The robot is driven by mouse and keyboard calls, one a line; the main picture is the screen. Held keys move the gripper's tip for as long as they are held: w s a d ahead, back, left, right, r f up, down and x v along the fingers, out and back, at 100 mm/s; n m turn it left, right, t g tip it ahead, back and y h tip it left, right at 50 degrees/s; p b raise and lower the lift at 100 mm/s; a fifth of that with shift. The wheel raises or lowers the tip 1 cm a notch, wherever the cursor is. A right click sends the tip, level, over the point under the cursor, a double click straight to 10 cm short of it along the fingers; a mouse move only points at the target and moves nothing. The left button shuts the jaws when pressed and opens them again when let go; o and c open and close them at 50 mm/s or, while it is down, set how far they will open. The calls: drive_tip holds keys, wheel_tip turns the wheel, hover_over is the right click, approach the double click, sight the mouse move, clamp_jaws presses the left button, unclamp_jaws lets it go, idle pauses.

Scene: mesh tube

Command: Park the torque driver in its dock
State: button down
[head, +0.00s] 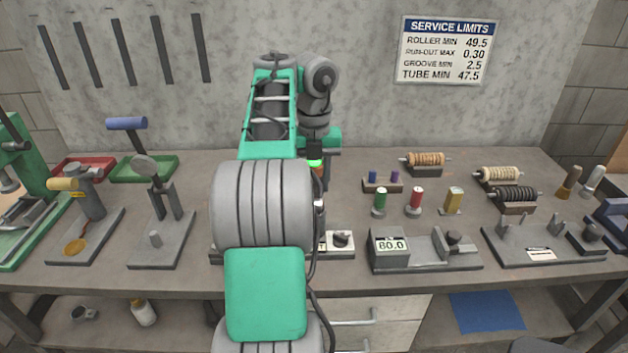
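My arm stands in front of the middle of the bench and hides most of my gripper (319,196). Only a narrow strip of the gripper area shows at the arm's right edge, below a lit green ring. A small orange part shows just under that ring; I cannot tell what it belongs to or whether it is held. I cannot make out the torque driver for certain. A low fixture (341,241) with a white label and a dark knob is partly hidden behind my arm; I cannot tell whether it is the dock.
A gauge reading 80.0 (389,249) and a grey fixture (540,246) stand at right. Green, red and yellow pieces (416,202) stand behind, with several rollers (514,195). Stands (160,220), a blue-handled tool (126,123) and trays (145,169) are at left.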

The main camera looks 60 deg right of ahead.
drive_tip(key=shift+f+b, duration=0.8)
idle(0.6)
drive_tip(key=c, duration=0.8)
unclamp_jaws()
